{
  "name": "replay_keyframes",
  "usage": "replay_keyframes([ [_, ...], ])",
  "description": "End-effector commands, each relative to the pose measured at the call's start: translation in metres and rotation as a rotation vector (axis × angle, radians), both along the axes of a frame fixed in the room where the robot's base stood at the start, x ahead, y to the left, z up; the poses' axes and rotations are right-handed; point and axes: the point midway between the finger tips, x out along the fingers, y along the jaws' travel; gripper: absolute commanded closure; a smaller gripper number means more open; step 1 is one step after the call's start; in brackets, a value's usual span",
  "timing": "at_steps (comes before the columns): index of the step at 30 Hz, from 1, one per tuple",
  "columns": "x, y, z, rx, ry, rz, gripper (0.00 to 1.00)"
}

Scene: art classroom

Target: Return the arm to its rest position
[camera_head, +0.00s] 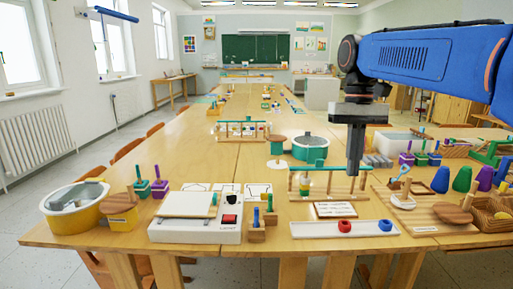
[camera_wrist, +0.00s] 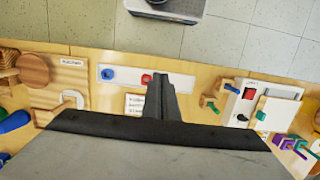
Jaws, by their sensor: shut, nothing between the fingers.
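My arm, with a blue link, reaches in from the right in the head view. My gripper (camera_head: 355,172) points down above the table (camera_head: 205,160), in front of a small wooden rack with a green top bar (camera_head: 320,169). Its fingers are together with nothing between them. In the wrist view my gripper (camera_wrist: 160,80) shows as dark closed fingers at the middle. A white tray (camera_head: 310,231) with a red ring (camera_head: 345,226) and a blue ring (camera_head: 385,225) lies at the table's front edge, below the gripper.
Left of the gripper stand a white scale (camera_head: 197,231), a yellow tub (camera_head: 74,220) and small peg blocks. Right of it are a wooden board (camera_head: 425,215), coloured cones (camera_head: 440,180) and a basket (camera_head: 495,212).

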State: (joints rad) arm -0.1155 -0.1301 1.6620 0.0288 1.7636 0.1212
Motion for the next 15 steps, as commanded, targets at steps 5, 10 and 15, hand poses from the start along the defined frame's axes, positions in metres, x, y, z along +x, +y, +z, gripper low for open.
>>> replay_keyframes([
  [5, -0.022, -0.008, -0.015, 0.005, -0.056, -0.002, 1.0],
  [10, -0.053, -0.018, -0.041, 0.009, -0.138, -0.005, 1.0],
  [15, -0.087, -0.028, -0.076, 0.011, -0.233, -0.005, 1.0],
])
